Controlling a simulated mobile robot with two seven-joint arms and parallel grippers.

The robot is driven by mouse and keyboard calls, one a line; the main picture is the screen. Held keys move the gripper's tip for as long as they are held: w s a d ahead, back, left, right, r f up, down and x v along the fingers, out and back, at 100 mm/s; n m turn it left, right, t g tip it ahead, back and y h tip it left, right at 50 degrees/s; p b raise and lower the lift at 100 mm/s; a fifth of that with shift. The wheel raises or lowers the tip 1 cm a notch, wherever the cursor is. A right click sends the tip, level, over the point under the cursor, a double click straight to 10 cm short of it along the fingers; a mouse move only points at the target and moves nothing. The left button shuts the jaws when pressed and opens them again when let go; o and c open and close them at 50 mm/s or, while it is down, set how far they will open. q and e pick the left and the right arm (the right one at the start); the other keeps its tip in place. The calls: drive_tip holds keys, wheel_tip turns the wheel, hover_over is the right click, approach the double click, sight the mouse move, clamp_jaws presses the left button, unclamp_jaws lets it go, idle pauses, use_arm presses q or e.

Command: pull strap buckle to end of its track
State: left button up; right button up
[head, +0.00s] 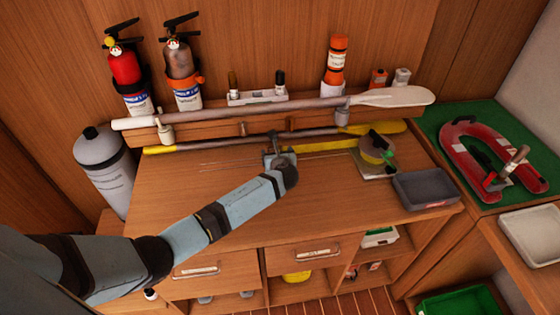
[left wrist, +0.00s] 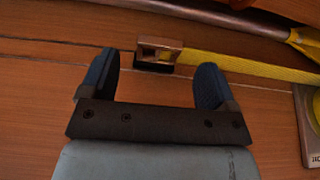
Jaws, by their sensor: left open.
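The strap buckle (left wrist: 158,50) is a small tan metal frame with a dark underside, at the left end of a flat yellow strap (left wrist: 250,67). The strap (head: 325,146) runs right across the wooden worktop to a yellow reel (head: 376,150) on a plate. Thin pale lines (head: 215,165) lie on the worktop to the left, possibly the track. My left gripper (left wrist: 152,85) is open, its blue fingers spread either side of the buckle, which sits near the fingertip line. In the head view my left gripper (head: 278,158) largely hides the buckle. My right gripper is out of view.
A yellow-bladed paddle (head: 375,129) lies behind the strap, and a white paddle (head: 390,97) rests on the raised ledge above. The worktop left of my gripper is clear.

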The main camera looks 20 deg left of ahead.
use_arm(q)
drive_tip(key=v, duration=0.7)
drive_tip(key=shift+s+d, duration=0.2)
drive_tip(key=shift+s, duration=0.05)
drive_tip(key=shift+r, duration=0.1)
